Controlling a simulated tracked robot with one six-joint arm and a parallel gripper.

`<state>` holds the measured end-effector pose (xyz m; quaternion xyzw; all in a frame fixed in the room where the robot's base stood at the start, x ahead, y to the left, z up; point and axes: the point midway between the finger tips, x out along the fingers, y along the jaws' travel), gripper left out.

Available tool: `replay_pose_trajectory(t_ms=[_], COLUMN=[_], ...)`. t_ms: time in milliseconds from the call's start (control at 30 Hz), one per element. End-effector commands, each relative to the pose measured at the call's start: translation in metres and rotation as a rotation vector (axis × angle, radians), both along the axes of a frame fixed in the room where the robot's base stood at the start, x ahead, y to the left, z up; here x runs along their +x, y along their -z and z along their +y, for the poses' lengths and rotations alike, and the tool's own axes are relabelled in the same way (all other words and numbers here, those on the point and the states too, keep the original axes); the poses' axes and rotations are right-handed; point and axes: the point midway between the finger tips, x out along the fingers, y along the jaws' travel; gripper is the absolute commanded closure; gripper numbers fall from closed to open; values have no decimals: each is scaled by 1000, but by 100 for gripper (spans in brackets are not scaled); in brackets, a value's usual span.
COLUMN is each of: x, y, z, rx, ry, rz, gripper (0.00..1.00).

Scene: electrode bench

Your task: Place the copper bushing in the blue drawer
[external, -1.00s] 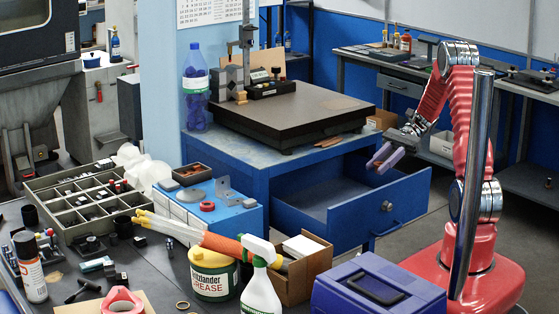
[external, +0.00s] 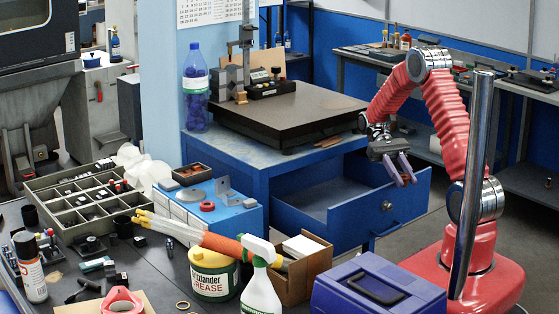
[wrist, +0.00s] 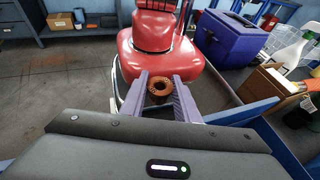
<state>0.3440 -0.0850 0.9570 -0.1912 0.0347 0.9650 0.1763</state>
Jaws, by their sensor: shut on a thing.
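The copper bushing (wrist: 159,86) is a ribbed, orange-brown ring seen between the two purple fingers in the wrist view. My gripper (wrist: 160,92) is shut on it; in the external view my gripper (external: 402,170) points downward over the right part of the open drawer, near its front panel. Only a small reddish patch of the bushing (external: 405,180) shows there between the fingers. The blue drawer (external: 378,212) is pulled out of the blue cabinet, with its near inside floor visible and bare. Its rim (wrist: 243,113) also crosses the lower right of the wrist view.
A dark surface plate (external: 290,110) rests on the cabinet above the drawer. A blue toolbox (external: 375,285) and an open cardboard box (external: 305,265) stand in front on the cluttered bench. A chrome post (external: 470,190) stands in front of my arm.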

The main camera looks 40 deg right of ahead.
Motion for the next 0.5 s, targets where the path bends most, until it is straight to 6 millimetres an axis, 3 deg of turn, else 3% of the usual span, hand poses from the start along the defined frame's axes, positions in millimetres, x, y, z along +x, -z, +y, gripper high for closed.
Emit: replay_pose_trajectory(t_ms=[500], x=[38], y=[-10], z=[-46], rx=[-1], ry=[-708], rz=[-1], gripper=[96])
